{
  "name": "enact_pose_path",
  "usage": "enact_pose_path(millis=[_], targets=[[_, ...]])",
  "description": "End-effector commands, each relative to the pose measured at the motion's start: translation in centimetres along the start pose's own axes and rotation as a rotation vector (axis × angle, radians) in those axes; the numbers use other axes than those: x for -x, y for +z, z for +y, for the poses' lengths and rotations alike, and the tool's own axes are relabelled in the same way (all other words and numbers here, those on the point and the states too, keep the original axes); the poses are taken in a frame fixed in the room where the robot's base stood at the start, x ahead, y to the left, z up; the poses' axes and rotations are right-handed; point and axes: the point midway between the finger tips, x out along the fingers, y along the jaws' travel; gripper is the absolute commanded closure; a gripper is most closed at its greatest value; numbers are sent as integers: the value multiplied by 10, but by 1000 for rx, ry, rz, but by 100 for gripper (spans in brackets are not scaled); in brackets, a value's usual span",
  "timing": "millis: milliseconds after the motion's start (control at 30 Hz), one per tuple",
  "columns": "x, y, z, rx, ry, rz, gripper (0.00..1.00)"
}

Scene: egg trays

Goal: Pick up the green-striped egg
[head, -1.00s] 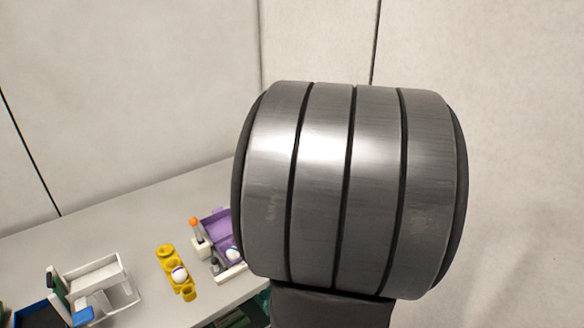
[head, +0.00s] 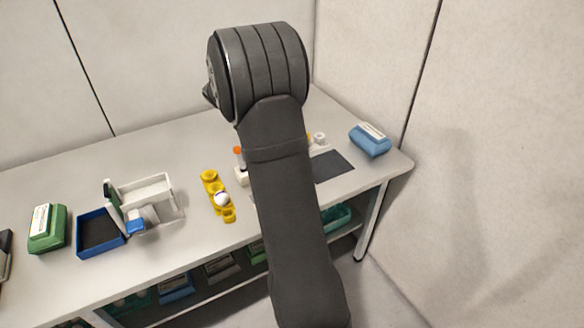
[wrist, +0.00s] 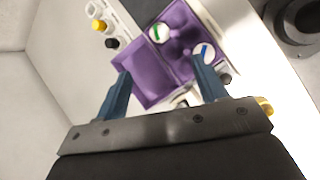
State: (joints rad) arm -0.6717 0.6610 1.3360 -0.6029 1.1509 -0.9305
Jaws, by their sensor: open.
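The green-striped egg (wrist: 160,33) is white with a green band and sits in the purple egg tray (wrist: 180,20) in the wrist view. A blue-striped egg (wrist: 204,52) sits in the same tray, to its right. My gripper (wrist: 160,84) is open and empty, its two blue fingers apart over the tray's near side. The green-striped egg lies beyond the fingertips, apart from them. In the head view my arm hides the purple tray and the gripper.
A yellow holder (head: 211,178) with a white egg (head: 221,199) stands left of my arm. A white rack (head: 152,190) and a blue tray (head: 100,234) are further left. A row of small knobs (wrist: 99,25) lies left of the purple tray. A blue packet (head: 370,140) lies at the right.

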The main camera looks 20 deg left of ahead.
Motion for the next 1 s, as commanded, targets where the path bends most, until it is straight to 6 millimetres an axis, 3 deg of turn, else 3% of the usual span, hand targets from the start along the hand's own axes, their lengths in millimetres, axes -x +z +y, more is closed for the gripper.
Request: enact_pose_path(millis=[500, 833, 1000], targets=[[-104, 1, -1, -2, -5, -1, 35], [-125, 0, 0, -3, -3, 1, 35], [-149, -4, 2, -3, -4, 0, 35]])
